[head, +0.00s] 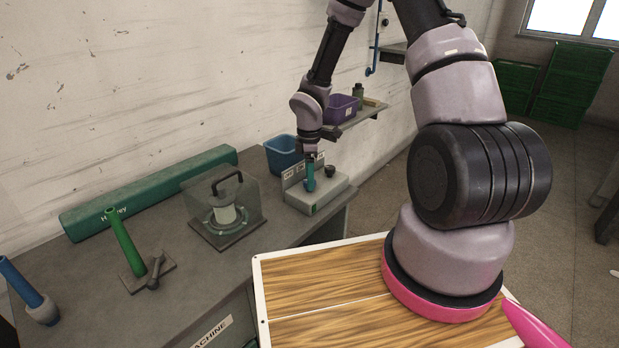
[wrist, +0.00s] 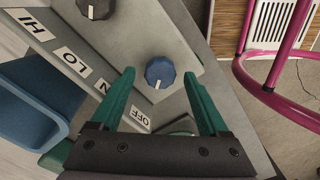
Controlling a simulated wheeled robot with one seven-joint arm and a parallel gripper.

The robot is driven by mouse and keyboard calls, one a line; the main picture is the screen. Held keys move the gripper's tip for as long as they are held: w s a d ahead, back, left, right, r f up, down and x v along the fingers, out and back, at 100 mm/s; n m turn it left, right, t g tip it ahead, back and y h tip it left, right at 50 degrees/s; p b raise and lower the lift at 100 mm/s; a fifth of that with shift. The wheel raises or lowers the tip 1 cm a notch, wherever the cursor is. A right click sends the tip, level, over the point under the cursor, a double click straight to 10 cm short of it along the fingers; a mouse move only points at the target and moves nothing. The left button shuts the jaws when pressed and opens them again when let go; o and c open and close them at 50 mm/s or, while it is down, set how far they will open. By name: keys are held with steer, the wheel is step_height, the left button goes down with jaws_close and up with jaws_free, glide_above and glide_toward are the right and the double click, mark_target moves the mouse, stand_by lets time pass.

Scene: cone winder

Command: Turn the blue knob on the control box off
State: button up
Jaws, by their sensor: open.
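The control box (head: 330,196) is a light grey box on the bench's right end, with an upright label strip behind it. In the wrist view, the blue knob (wrist: 160,72) sits on its top face. The knob's white mark points down the picture, roughly towards the OFF label (wrist: 139,117). My gripper (wrist: 158,76) is open, with its green fingertips on either side of the knob. In the head view my gripper (head: 310,180) points down over the box and hides the blue knob.
A dark knob (wrist: 97,8) stands beside the blue one, near HI and LO labels. A blue bin (head: 284,156) stands behind the box. A covered device (head: 224,205) is to its left. A purple bin (head: 342,108) sits on a wall shelf.

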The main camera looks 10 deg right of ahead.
step_height(320, 180, up, 10)
stand_by(0.4)
steer(key=shift+r, duration=0.15)
